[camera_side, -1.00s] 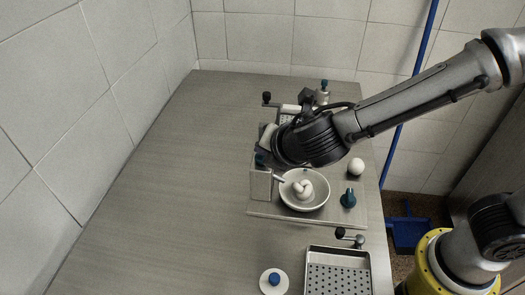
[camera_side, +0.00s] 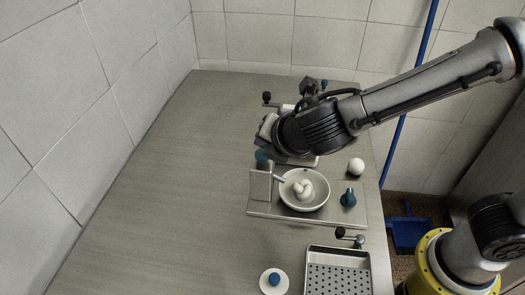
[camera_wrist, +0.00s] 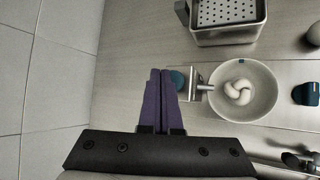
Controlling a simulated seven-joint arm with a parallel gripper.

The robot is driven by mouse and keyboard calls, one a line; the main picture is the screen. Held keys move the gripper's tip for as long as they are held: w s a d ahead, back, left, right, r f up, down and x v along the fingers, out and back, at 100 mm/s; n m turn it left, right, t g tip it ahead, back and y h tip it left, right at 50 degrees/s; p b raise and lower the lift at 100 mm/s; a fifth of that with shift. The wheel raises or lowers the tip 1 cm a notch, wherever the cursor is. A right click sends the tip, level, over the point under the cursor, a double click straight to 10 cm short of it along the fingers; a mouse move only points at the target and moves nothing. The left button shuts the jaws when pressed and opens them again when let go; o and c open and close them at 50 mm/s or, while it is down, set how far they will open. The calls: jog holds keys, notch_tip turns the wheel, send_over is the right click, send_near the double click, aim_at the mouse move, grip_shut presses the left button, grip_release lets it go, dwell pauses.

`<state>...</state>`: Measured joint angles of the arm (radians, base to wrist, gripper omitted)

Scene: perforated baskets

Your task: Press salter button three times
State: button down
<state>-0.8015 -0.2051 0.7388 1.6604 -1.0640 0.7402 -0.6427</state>
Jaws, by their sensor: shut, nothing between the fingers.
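The salter is an upright metal box (camera_side: 261,186) with a spout reaching over a white bowl (camera_side: 320,203). Its teal button (camera_side: 262,161) sits on top, just below my fingers in the side view. In the wrist view the teal button (camera_wrist: 178,80) shows right beside my fingertips, partly hidden behind them. My gripper (camera_wrist: 160,72) is shut and empty, pointing down above the button. I cannot tell whether the fingertips touch it. White knotted cheese (camera_side: 303,188) lies in the bowl and also shows in the wrist view (camera_wrist: 238,91).
A white ball (camera_side: 356,166) and a teal knob (camera_side: 348,198) are right of the bowl. A white disc with a blue knob (camera_side: 274,280) lies in front. The left table is clear.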

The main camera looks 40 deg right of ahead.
jog(key=shift+r, duration=0.1)
jog(key=shift+r, duration=2.45)
dwell(0.6)
notch_tip(320, 180, up, 4)
jog(key=shift+f, duration=0.1)
jog(key=shift+f, duration=0.1)
dwell(0.4)
jog(key=shift+f, duration=4.35)
jog(key=shift+f, duration=0.1)
jog(key=shift+f, duration=0.3)
